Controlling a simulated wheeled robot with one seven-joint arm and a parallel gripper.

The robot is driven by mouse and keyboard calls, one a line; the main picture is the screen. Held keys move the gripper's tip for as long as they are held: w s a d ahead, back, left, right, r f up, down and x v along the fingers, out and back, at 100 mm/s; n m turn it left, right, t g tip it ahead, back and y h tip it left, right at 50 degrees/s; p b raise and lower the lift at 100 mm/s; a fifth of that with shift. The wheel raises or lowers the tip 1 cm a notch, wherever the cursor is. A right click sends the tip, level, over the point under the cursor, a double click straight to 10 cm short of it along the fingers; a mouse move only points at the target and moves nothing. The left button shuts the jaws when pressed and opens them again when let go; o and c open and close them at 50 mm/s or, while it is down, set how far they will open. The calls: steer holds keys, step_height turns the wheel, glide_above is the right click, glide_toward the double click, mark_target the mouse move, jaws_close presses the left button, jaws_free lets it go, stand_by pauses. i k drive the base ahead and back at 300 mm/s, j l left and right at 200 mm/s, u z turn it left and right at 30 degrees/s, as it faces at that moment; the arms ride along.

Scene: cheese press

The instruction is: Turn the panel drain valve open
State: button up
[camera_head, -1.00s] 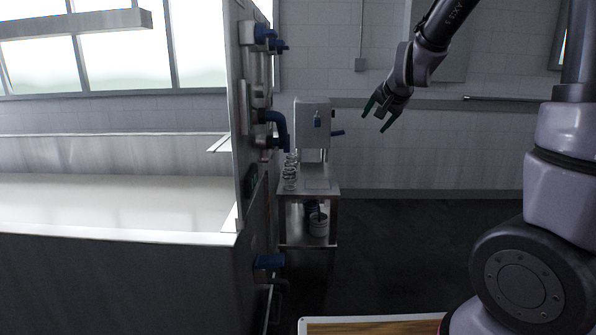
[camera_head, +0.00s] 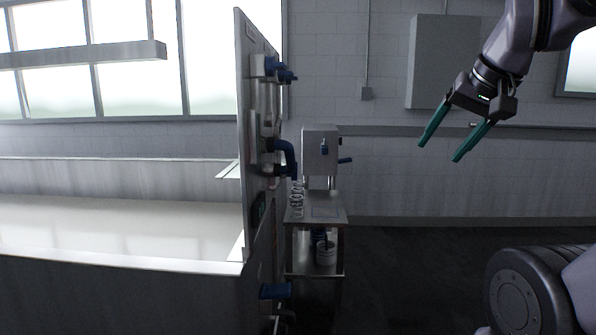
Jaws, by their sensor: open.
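The upright metal panel (camera_head: 248,130) stands left of centre, seen nearly edge-on. Blue handles stick out of its right face: an upper pair (camera_head: 275,69), a bent middle one (camera_head: 284,150) and a low one (camera_head: 276,290) near the panel's foot. I cannot tell from this angle which of them is the drain valve or how far any is turned. My gripper (camera_head: 445,141) hangs at the upper right, with its green fingers apart and empty. It is well to the right of the panel and touches nothing.
A large metal vat (camera_head: 110,262) lies left of the panel.

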mark_target(276, 66)
steer(key=l+u, duration=0.7)
steer(key=u, duration=0.25)
steer(key=i, duration=0.05)
